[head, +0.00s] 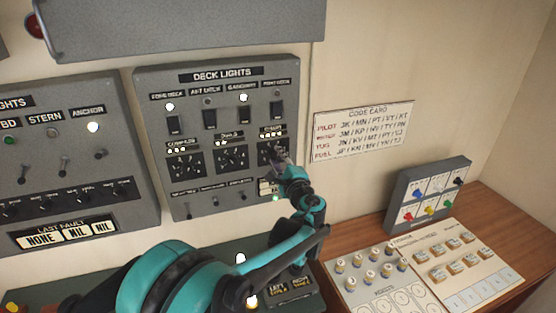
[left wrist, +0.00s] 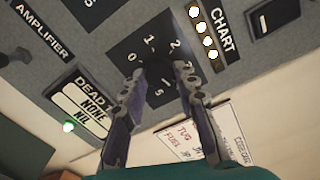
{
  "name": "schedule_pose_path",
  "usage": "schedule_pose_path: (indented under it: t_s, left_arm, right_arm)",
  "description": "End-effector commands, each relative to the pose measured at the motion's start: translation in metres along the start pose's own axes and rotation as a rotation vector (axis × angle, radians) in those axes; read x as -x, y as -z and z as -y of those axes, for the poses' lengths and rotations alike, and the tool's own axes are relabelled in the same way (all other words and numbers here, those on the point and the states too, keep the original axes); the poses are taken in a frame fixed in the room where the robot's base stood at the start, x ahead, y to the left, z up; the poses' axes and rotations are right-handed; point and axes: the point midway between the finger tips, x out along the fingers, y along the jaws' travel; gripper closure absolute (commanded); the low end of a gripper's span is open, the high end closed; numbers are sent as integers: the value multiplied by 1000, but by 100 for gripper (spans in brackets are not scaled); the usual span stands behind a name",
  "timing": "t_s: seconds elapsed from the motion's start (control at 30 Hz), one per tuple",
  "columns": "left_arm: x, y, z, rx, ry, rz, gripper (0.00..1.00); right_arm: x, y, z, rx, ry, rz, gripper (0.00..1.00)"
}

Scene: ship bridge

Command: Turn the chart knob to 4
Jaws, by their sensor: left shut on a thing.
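The chart knob (left wrist: 160,72) is dark and sits on a black square dial plate with white digits, among them 0, 1, 2 and 5. The CHART label (left wrist: 222,32) is beside it in the left wrist view, with a row of several lit dots. My left gripper (left wrist: 162,78) is shut on the knob, one finger on each side. I cannot tell which digit the knob points to. My right gripper is not in view.
Two more black dials, (head: 186,164) and (head: 232,158), are left of my gripper. Toggle switches sit above and small levers below. A code card (head: 362,130) hangs on the wall at right. The wooden desk (head: 490,214) holds a box of coloured switches (head: 430,195) and token cards.

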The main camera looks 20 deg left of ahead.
Motion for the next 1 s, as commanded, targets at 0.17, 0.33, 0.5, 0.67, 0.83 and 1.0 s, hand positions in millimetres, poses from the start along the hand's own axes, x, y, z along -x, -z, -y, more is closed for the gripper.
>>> schedule_pose_path:
  t_s: [0.17,0.33,0.5,0.67,0.83,1.0]
  left_arm:
    - [0,0,0,1,0,1,100]
    - [0,0,0,0,0,1,66]
    - [0,0,0,0,0,0,50]
    - [0,0,0,0,0,0,50]
    - [11,0,0,0,0,-1,50]
    - [45,1,1,0,2,-4,50]
  right_arm:
    - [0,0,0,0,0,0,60]
    - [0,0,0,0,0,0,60]
    - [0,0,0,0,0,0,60]
    - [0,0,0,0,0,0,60]
    - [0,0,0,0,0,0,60]
    - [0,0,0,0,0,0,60]
